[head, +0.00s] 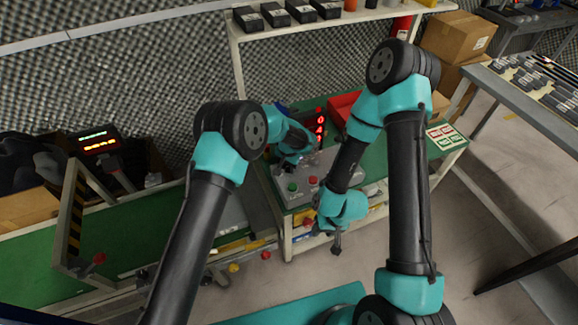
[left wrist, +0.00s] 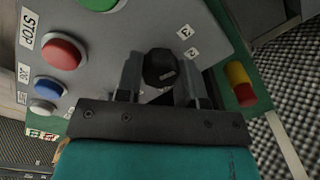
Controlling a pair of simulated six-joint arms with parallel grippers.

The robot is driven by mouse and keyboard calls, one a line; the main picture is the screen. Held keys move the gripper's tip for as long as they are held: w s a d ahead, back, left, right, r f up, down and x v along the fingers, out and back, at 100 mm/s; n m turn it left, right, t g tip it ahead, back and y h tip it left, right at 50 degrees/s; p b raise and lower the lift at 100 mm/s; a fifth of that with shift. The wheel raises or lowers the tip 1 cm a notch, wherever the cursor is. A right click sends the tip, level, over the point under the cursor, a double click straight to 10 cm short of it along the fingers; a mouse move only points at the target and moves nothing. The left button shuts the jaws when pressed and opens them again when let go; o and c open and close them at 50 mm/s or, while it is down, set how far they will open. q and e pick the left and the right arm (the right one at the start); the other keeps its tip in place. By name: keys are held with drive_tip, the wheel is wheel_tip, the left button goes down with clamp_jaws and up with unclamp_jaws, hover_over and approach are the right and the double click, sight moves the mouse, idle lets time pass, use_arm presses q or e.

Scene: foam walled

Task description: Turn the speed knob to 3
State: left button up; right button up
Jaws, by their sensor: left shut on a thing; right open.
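The grey control panel (head: 325,165) sits on the green bench, with a green button (head: 292,187) and a red button (head: 313,180). My left gripper (head: 290,163) is down at the panel, and the knob is hidden there in the head view. In the left wrist view the black speed knob (left wrist: 158,66) stands between the two fingers of my left gripper (left wrist: 161,70), which is shut on it. Labels 3 (left wrist: 184,32) and 2 (left wrist: 189,55) lie beside the knob. My right gripper (head: 337,245) is open and empty, in front of the bench edge.
A STOP label (left wrist: 27,27), red button (left wrist: 63,52), blue button (left wrist: 47,88) and white button (left wrist: 43,106) are left of my left fingers. A red digit display (head: 320,124) stands behind the panel. Cardboard boxes (head: 455,37) are at the back right. Bare floor lies right of the bench.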

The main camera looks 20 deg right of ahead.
use_arm(q)
drive_tip(key=shift+n, duration=1.1)
drive_tip(key=o, duration=0.9)
wheel_tip(320, 180, up, 18)
drive_tip(key=shift+f, duration=0.25)
